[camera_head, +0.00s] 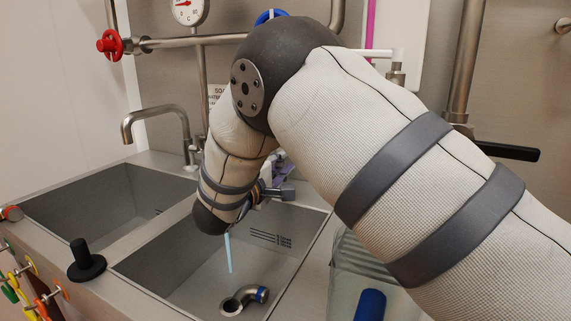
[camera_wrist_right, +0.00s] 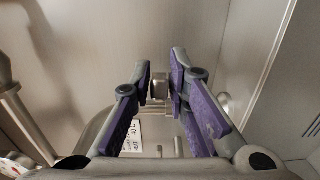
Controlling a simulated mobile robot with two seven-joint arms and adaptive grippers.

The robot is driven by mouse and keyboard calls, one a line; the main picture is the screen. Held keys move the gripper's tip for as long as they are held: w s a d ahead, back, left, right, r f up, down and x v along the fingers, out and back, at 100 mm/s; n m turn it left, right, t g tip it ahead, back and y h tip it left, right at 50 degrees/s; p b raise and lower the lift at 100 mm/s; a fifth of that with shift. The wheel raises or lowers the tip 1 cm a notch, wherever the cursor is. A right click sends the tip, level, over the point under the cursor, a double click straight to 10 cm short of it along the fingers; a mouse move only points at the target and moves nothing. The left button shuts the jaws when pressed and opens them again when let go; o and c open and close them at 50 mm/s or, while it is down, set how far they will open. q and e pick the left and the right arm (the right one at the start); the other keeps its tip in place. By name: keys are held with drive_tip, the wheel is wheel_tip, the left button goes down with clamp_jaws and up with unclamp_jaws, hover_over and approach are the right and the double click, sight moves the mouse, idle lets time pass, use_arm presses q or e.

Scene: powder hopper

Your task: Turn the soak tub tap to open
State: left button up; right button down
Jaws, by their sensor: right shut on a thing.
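My right gripper (camera_head: 276,184) is largely hidden behind my right arm in the head view, over the back of the right basin (camera_head: 190,265). In the right wrist view its purple-padded fingers (camera_wrist_right: 160,82) are closed around a small metal piece (camera_wrist_right: 160,88), apparently the tap's handle. The tap's body is mostly hidden by my arm. A thin pale-blue stream (camera_head: 229,253) hangs below my wrist into the right basin; it looks like running water. A partly covered sign (camera_head: 215,92) on the wall begins with "SOA". My left gripper is not in view.
A curved spout (camera_head: 158,113) stands over the left basin (camera_head: 85,210). A red valve wheel (camera_head: 110,45) and gauge (camera_head: 188,10) are on the back pipes. A black plug (camera_head: 86,260) stands on the rim. A pipe elbow (camera_head: 243,299) lies in the right basin. A clear container (camera_head: 352,265) is at right.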

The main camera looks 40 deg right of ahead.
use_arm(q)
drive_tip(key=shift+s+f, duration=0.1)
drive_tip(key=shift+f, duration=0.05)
use_arm(e)
drive_tip(key=shift+w+a, duration=0.45)
drive_tip(key=shift+a, duration=0.15)
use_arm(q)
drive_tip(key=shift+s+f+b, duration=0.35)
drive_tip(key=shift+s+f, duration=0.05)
use_arm(e)
drive_tip(key=shift+w+a, duration=0.7)
drive_tip(key=shift+w, duration=0.1)
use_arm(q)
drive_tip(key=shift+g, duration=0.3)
use_arm(e)
drive_tip(key=shift+f, duration=0.1)
drive_tip(key=c, duration=1.5)
unclamp_jaws()
drive_tip(key=shift+w+a, duration=0.1)
drive_tip(key=shift+w, duration=0.05)
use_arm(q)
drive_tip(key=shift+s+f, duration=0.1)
